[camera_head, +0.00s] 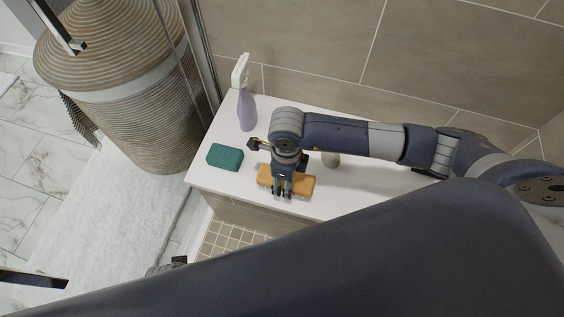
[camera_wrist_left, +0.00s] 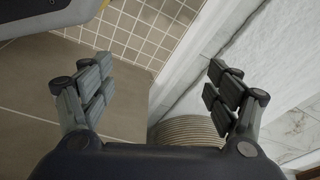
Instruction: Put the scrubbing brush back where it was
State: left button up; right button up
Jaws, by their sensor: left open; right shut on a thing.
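The scrubbing brush (camera_head: 303,185), an orange-brown block, is at the front edge of the white ledge (camera_head: 208,179) in the head view. My right gripper (camera_head: 282,191) points down over it and is shut on it, with the fingers covering its middle. I cannot tell whether the brush touches the ledge. My left gripper (camera_wrist_left: 160,88) is open and empty in the left wrist view, over the floor by the shower edge. Only a small part of it shows low in the head view.
A teal sponge (camera_head: 225,157) lies left of the brush. A lilac spray bottle (camera_head: 246,108) stands behind it. A small pale round object (camera_head: 331,159) is partly hidden by my right arm. A wicker basket (camera_head: 130,100) stands left of the ledge. Tiled wall (camera_head: 320,40) closes the back.

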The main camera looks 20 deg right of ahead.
jog(key=w, duration=0.4)
jog(key=w+d, duration=0.1)
jog(key=w, duration=0.1)
jog(key=shift+w+f, duration=0.25)
jog(key=shift+f, duration=0.05)
jog(key=f, duration=0.1)
jog(key=f+b, duration=0.1)
jog(key=f, duration=0.1)
jog(key=shift+w+d, duration=0.1)
jog(key=shift+w, duration=0.2)
pick_arm(q)
jog(key=r, duration=0.2)
jog(key=w+r, duration=0.1)
jog(key=r, duration=0.2)
jog(key=shift+w, duration=0.1)
pick_arm(e)
jog(key=shift+f, duration=0.3)
pick_arm(q)
jog(key=shift+r, duration=0.2)
pick_arm(e)
jog(key=shift+f, duration=0.15)
jog(key=o, duration=1.1)
pick_arm(q)
jog(key=shift+w+d+r, duration=0.1)
jog(key=shift+r, duration=0.05)
pick_arm(e)
jog(key=shift+r, duration=0.2)
